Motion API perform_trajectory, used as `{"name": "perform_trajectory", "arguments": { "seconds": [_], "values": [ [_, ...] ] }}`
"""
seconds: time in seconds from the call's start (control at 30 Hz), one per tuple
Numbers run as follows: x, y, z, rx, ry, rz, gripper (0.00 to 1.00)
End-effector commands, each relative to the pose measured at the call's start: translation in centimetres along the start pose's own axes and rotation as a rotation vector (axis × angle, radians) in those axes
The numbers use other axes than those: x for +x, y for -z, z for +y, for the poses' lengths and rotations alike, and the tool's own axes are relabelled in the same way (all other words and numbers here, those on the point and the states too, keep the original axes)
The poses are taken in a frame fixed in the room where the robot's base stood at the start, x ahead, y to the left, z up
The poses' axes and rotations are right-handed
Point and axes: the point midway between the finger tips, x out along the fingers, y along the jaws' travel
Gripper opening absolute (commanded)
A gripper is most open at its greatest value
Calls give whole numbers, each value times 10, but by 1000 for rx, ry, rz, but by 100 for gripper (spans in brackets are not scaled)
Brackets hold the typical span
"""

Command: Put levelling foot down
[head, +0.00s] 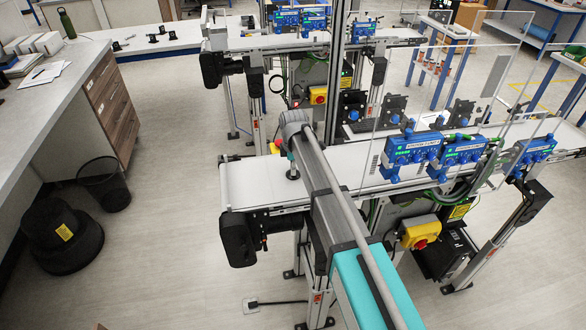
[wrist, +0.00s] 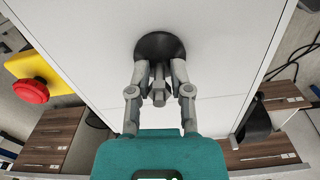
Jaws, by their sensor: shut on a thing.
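The levelling foot has a round black base (wrist: 160,46) and a grey threaded stem (wrist: 158,92). My gripper (wrist: 160,72) is shut on it, with one finger on each side of the stem, in the wrist view. In the head view, the black base (head: 292,176) shows just below my gripper, over the left end of the near white conveyor belt (head: 250,185). The base is at or very close to the belt; I cannot tell whether it touches. My arm hides part of the belt to the right.
Blue sensor units (head: 408,151) and clear panels stand along the belt to the right. A yellow and red emergency stop (head: 419,234) is on the conveyor's front side; another (wrist: 32,90) shows at left in the wrist view. The belt around the foot is bare.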

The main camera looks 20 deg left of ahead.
Motion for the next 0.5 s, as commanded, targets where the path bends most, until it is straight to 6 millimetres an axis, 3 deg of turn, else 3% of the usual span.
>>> {"name": "perform_trajectory", "arguments": {
  "seconds": [0.43, 0.5],
  "values": [
    [-34, 0, -1, 1, 2, 0, 0],
    [-42, -1, -11, 1, 2, 0, 0]
  ]
}}
